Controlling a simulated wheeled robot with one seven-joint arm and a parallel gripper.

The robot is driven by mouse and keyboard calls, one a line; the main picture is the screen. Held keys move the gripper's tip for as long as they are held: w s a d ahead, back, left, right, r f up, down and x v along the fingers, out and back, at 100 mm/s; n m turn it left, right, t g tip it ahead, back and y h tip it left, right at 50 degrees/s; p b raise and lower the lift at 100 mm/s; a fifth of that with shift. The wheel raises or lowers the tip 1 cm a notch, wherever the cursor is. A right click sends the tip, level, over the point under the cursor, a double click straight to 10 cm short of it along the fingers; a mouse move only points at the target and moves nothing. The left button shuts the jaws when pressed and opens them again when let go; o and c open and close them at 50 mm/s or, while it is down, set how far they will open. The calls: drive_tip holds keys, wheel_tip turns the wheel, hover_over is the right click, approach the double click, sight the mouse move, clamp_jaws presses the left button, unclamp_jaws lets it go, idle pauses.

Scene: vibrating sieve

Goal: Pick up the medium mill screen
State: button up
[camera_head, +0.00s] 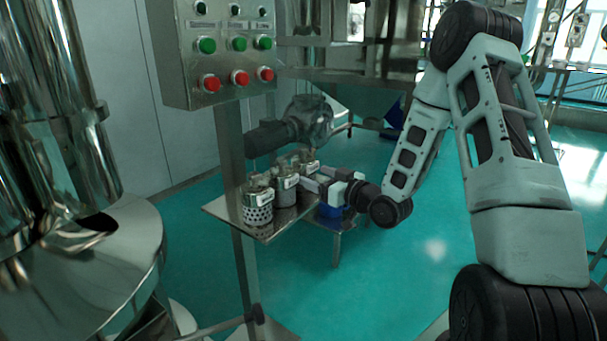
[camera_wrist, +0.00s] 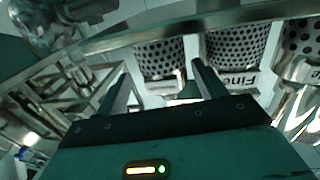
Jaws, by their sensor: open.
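Three perforated metal mill screens stand in a row on a small metal shelf: a near one (camera_head: 258,212), a middle one (camera_head: 286,190) and a far one (camera_head: 308,168). In the wrist view they show as a left screen (camera_wrist: 160,57), a centre screen (camera_wrist: 236,45) and a partly cut-off right screen (camera_wrist: 300,36). A label reading "Fine" sits by the centre screen there; I cannot read the others, so I cannot tell surely which is medium. My gripper (camera_head: 314,184) is beside the row, on its right. Its open fingers (camera_wrist: 160,72) point toward the left screen, with nothing held.
The shelf (camera_head: 225,208) has a narrow bare rim. A post with a button panel (camera_head: 232,55) rises close beside it. A large shiny steel vessel (camera_head: 90,270) fills the left. A dark motor-like unit (camera_head: 300,120) is behind the screens. The green floor at right is clear.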

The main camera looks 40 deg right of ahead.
sight(299, 169)
drive_tip(key=shift+w+a, duration=0.25)
drive_tip(key=shift+w, duration=0.9)
drive_tip(key=shift+w+a, duration=0.3)
drive_tip(key=shift+w, duration=0.85)
drive_tip(key=shift+w+a, duration=0.25)
drive_tip(key=shift+w, duration=0.9)
drive_tip(key=c, duration=1)
